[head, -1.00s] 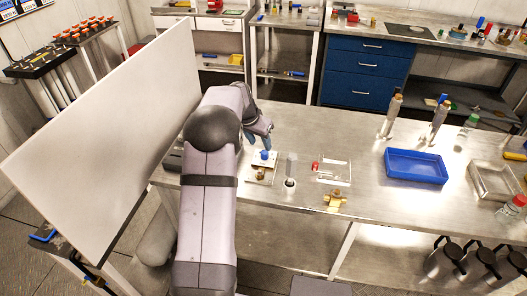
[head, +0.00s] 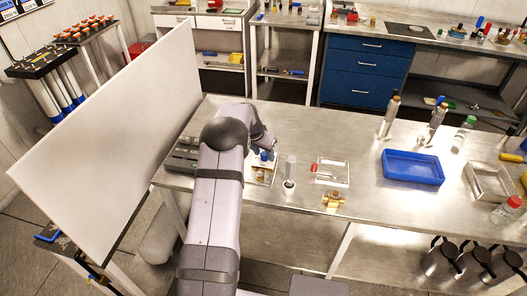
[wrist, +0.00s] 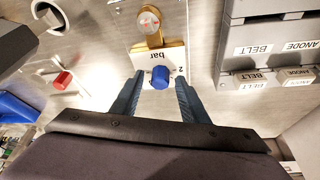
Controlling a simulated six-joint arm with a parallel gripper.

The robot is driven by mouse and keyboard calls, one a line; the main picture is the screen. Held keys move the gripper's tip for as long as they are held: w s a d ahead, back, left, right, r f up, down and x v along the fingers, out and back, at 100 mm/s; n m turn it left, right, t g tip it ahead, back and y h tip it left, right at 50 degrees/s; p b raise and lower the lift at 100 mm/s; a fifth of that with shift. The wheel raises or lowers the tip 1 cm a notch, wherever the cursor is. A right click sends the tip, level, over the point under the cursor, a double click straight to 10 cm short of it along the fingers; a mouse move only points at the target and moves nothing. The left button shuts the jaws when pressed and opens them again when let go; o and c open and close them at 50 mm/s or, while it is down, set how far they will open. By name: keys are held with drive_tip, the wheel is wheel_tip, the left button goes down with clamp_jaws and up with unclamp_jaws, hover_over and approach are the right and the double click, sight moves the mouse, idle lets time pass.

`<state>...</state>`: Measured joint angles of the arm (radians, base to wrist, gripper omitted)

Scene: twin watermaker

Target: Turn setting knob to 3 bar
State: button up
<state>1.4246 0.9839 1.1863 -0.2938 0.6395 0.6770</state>
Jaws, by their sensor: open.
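The blue setting knob (wrist: 160,78) stands on a white plate (wrist: 150,60) marked "bar" and "2" in the wrist view. A brass fitting with a round gauge (wrist: 149,22) is joined to the far side of that plate. My gripper (wrist: 159,100) is open, with one blue-grey finger on each side of the knob and a gap visible to both sides. In the head view the knob (head: 264,156) shows between the fingertips, at the left part of the bench. The knob's pointer and the other scale marks cannot be made out.
Grey boxes labelled "BELT" and "ANODE" (wrist: 270,45) stand close by. A clear panel with a red valve handle (wrist: 63,79), a white cup (head: 289,187) and a brass fitting (head: 333,200) are near. A blue tray (head: 413,182) lies farther right; bare bench is between.

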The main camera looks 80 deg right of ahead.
clamp_jaws()
drive_tip(key=shift+n, duration=0.4)
drive_tip(key=n, duration=0.1)
drive_tip(key=n+t, duration=0.1)
drive_tip(key=shift+s+n, duration=0.2)
drive_tip(key=shift+n, duration=0.1)
drive_tip(key=n, duration=0.1)
drive_tip(key=n+t+b, duration=0.1)
drive_tip(key=shift+s+f+n+b, duration=0.1)
drive_tip(key=shift+f+n+b, duration=0.1)
drive_tip(key=shift+n+b, duration=0.1)
drive_tip(key=n+b, duration=0.1)
drive_tip(key=n+t+b, duration=0.1)
drive_tip(key=n+b, duration=0.1)
drive_tip(key=shift+s+d+n+t, duration=0.1)
drive_tip(key=shift+d+n+t, duration=0.05)
drive_tip(key=shift+n+t, duration=0.15)
drive_tip(key=shift+r+n+t+y+b, duration=0.15)
drive_tip(key=shift+n+t+y+b, duration=0.3)
drive_tip(key=shift+n+b, duration=0.75)
drive_tip(key=shift+n+p, duration=0.35)
drive_tip(key=shift+n, duration=0.05)
